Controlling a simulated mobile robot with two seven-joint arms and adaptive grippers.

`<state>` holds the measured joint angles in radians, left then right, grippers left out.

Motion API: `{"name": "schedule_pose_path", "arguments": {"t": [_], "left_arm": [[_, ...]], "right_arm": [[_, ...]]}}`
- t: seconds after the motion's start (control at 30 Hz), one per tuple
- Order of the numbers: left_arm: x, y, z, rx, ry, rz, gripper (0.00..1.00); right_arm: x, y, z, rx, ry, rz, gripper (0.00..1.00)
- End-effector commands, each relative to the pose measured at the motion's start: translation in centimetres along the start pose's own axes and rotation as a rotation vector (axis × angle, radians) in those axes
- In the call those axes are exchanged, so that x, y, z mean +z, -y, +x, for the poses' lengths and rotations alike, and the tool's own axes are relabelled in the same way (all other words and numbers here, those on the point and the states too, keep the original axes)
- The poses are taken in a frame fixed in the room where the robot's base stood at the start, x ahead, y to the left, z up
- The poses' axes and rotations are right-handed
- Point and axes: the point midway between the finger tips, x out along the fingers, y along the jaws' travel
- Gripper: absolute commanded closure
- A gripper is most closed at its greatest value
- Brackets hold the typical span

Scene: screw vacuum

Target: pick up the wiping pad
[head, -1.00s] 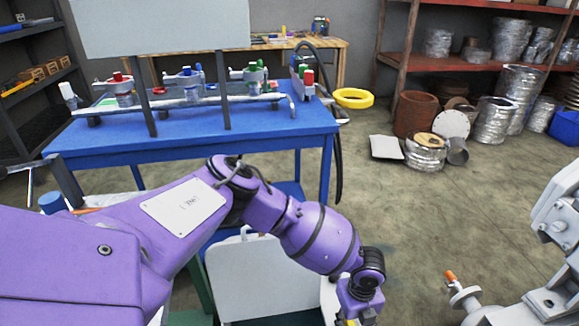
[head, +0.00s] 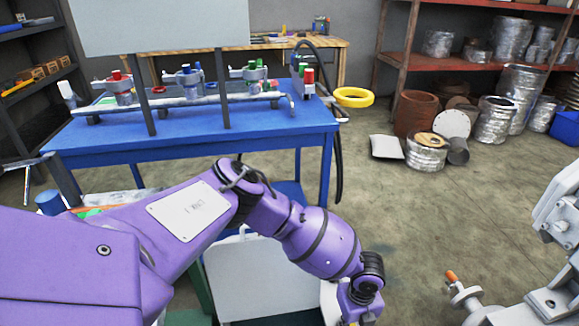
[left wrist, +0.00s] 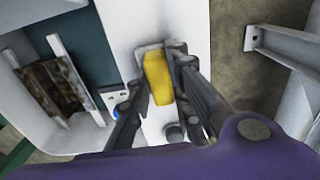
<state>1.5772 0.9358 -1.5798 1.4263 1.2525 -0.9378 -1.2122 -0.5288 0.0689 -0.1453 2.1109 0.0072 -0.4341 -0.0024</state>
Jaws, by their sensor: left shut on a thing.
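The wiping pad is a small yellow block (left wrist: 157,76) in the left wrist view, with a greyish part at its far end. My left gripper (left wrist: 160,90) has its two dark fingers on either side of the pad and is shut on it. The pad is over a white surface (left wrist: 130,20); I cannot tell whether it still touches it. In the head view my left wrist runs down to the bottom edge, where the fingers and pad are cut off. My right gripper is not in view.
A blue table (head: 200,145) with several valve fixtures stands ahead. A white panel (head: 262,280) is behind my left forearm. Grey-white machinery (head: 545,285) with an orange-tipped fitting (head: 452,277) stands at the right. In the left wrist view a grey metal bracket (left wrist: 285,45) is at the right.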

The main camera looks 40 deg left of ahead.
Motion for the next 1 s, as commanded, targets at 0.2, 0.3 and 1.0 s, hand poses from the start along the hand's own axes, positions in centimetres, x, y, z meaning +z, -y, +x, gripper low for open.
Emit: {"name": "schedule_pose_path", "arguments": {"t": [0.2, 0.3, 1.0], "left_arm": [[0.1, 0.1, -1.1, -0.002, 0.000, 0.000, 1.00], [0.1, 0.1, -2.4, -0.003, 0.001, 0.000, 1.00], [-10.0, -8.0, -12.5, 0.000, -0.001, 0.001, 1.00]], "right_arm": [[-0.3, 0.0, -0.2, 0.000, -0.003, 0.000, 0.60], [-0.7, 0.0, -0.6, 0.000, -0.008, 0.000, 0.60], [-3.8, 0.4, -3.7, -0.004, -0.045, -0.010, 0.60]]}}
